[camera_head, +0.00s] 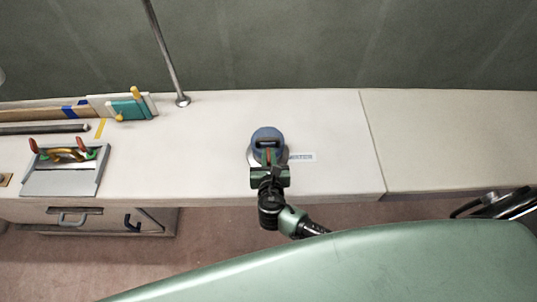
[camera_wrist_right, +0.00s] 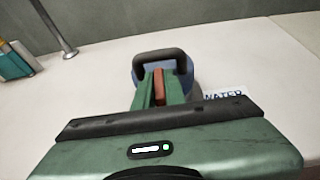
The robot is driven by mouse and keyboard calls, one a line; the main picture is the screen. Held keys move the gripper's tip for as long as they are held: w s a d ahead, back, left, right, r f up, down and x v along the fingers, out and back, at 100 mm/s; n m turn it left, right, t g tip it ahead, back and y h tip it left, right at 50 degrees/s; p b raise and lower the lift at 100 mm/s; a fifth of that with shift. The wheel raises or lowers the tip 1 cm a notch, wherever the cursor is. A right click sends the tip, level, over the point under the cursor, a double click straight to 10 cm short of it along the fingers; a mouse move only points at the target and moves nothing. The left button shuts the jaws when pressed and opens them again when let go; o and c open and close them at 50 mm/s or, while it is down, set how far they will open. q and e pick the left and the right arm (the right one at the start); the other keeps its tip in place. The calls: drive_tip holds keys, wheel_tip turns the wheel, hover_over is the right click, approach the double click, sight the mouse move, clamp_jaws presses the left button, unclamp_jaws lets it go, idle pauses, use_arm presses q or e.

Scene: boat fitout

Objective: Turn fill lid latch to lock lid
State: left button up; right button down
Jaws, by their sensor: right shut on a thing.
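The fill lid (camera_head: 267,135) is a round blue cap with a dark handle on the white deck, beside a WATER label (camera_head: 301,157). In the right wrist view the lid (camera_wrist_right: 181,72) is partly hidden behind my fingers. My right gripper (camera_head: 268,157) reaches it from the near side. In the right wrist view the gripper (camera_wrist_right: 159,88) has its green fingers shut on a red latch (camera_wrist_right: 158,84), just in front of the dark handle (camera_wrist_right: 160,54). The latch's lower part is hidden between the fingers. My left gripper is not in view.
A metal post (camera_head: 168,55) stands behind the lid to the left. A grey tray (camera_head: 62,180) with red-handled tools, a teal block (camera_head: 130,109) and a dark bar (camera_head: 45,129) lie on the left deck. The deck around the lid is clear. A seam (camera_head: 371,140) runs to the right.

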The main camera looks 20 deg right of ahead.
idle(0.4)
drive_tip(key=c, duration=1.5)
unclamp_jaws()
drive_tip(key=b+v, duration=0.1)
drive_tip(key=v, duration=0.6)
drive_tip(key=shift+s+a+r, duration=0.15)
drive_tip(key=shift+s, duration=0.2)
